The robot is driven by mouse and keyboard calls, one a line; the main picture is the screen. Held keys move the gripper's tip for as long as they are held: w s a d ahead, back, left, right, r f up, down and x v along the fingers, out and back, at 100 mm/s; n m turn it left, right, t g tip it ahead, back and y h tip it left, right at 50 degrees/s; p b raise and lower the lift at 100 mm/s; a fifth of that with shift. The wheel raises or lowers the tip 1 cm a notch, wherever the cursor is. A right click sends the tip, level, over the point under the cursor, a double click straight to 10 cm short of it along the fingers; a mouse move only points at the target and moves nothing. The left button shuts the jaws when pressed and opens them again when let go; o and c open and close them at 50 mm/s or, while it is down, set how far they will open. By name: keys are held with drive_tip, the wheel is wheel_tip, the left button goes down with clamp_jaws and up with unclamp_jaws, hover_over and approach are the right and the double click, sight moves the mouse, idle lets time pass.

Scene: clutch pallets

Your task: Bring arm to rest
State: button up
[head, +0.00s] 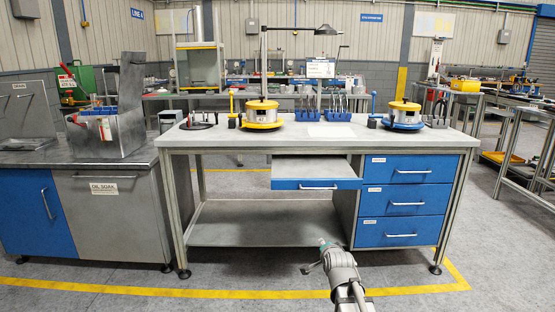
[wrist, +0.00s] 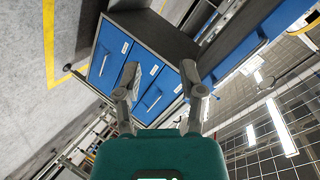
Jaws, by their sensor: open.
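My gripper (wrist: 160,70) shows in the wrist view with its two fingers spread apart and nothing between them. Blue drawers lie beyond the fingers in that tilted view. In the head view my arm (head: 342,275) comes up from the bottom edge, right of centre, in front of the workbench (head: 250,148). Its end is low, below the bench top and in front of the lower shelf. The fingers are too small there to make out clearly.
The bench has a partly open shallow drawer (head: 316,184) and a closed blue drawer stack (head: 405,198). Two yellow-topped round units (head: 262,112) (head: 404,113) stand on top. An oil-soak cabinet (head: 110,205) stands left. Grey floor in front is clear.

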drive_tip(key=s+f+n+g, duration=0.3)
drive_tip(key=s+n+g, duration=0.1)
drive_tip(key=s, duration=0.4)
drive_tip(key=s+f+n+g, duration=0.4)
drive_tip(key=s+g, duration=0.1)
drive_tip(key=s, duration=0.4)
drive_tip(key=s+f+n+g, duration=0.3)
drive_tip(key=s+g, duration=0.1)
drive_tip(key=s, duration=0.4)
wheel_tip(320, 180, up, 36)
drive_tip(key=d+p, duration=0.1)
drive_tip(key=p, duration=3.5)
drive_tip(key=shift+s+p, duration=0.15)
drive_tip(key=shift+p, duration=0.2)
